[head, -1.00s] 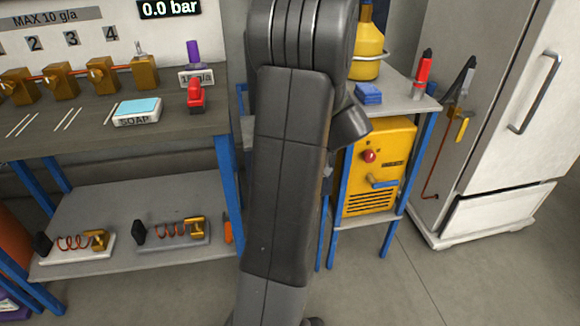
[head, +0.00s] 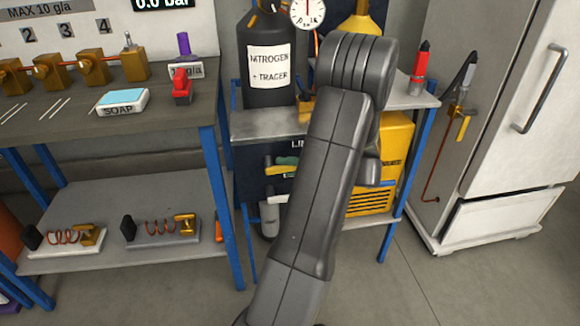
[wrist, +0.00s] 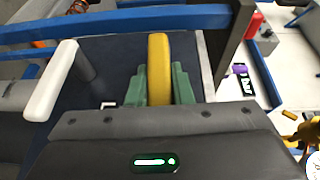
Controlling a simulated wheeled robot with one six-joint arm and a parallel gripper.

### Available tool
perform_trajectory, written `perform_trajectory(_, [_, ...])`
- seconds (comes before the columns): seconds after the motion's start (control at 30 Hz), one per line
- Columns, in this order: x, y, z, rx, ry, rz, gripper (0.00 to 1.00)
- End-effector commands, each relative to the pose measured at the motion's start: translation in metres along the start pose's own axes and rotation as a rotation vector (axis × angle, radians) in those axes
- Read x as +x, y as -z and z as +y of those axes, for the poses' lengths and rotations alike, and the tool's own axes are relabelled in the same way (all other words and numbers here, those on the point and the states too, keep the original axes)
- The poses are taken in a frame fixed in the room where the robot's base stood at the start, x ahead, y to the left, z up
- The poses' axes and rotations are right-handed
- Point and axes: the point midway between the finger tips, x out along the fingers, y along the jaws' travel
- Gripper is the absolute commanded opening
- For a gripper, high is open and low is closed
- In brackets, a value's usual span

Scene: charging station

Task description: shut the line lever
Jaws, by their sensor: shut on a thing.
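The line lever, a yellow handle (wrist: 158,52), stands between the green fingers of my gripper (wrist: 160,88) in the wrist view, and the fingers are shut on it. In the head view, a bit of yellow lever (head: 270,160) and green finger (head: 287,161) show low on the dark panel (head: 248,185), left of my forearm. The panel's label starts "LI" and my arm hides the rest of it.
A pale-handled lever (wrist: 50,85) is close left of my gripper in the wrist view. A dark nitrogen cylinder (head: 268,80) stands on the shelf above the panel. A yellow machine (head: 390,165) is behind my arm. Blue frame legs (head: 218,195) stand to the left.

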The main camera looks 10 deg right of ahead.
Motion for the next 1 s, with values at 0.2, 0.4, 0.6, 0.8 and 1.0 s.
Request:
perform_trajectory(0.2, [0.0006, -0.0002, 0.0038, 0.025, 0.057, 0.0, 0.0])
perform_trajectory(0.4, [0.0008, -0.0005, 0.0041, 0.031, 0.072, -0.001, 0.0])
perform_trajectory(0.6, [0.0009, -0.0007, 0.0042, 0.033, 0.074, -0.001, 0.0])
perform_trajectory(0.8, [0.001, -0.0009, 0.0044, 0.033, 0.074, -0.001, 0.36])
perform_trajectory(1.0, [0.0009, -0.0006, 0.0042, 0.032, 0.072, -0.001, 0.42])
